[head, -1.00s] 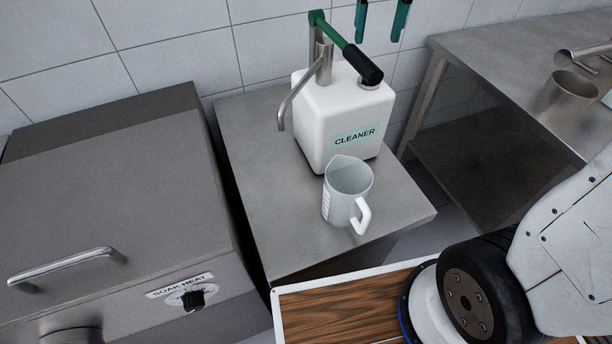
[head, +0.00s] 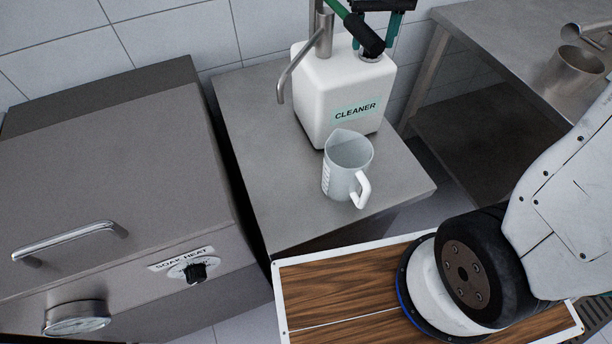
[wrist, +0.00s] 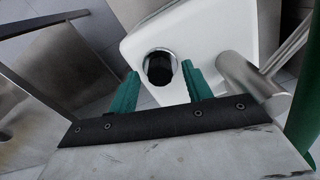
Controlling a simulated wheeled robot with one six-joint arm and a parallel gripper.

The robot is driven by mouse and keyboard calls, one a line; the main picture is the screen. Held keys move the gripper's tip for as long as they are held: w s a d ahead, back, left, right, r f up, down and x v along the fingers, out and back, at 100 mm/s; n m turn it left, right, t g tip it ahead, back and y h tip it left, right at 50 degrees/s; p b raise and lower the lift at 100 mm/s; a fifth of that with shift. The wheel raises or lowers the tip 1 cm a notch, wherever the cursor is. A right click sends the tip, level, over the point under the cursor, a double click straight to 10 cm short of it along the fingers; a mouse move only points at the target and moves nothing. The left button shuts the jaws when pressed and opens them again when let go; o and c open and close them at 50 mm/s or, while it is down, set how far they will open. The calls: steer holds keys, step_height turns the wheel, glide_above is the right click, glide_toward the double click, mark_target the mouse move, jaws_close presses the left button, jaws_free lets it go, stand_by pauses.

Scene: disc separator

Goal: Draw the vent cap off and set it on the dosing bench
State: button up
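The vent cap (wrist: 160,68) is black and sits on a pale neck on top of the white CLEANER container (head: 338,95). In the head view the cap is mostly hidden behind the black pump-lever grip (head: 363,35). My gripper (wrist: 160,72) is open, its two green fingers on either side of the cap in the wrist view, with gaps showing; I cannot tell its exact height over it. In the head view my gripper (head: 375,42) is at the top edge, pointing down behind the lever. The container stands on a steel bench (head: 260,150).
A measuring jug (head: 347,165) stands on the bench in front of the container. The bench top left of it is clear. A soak tank (head: 100,170) is at the left. A steel table (head: 500,40) with a metal pot (head: 572,72) is at the right.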

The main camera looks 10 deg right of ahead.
jaws_close()
steer(key=shift+r, duration=2.9)
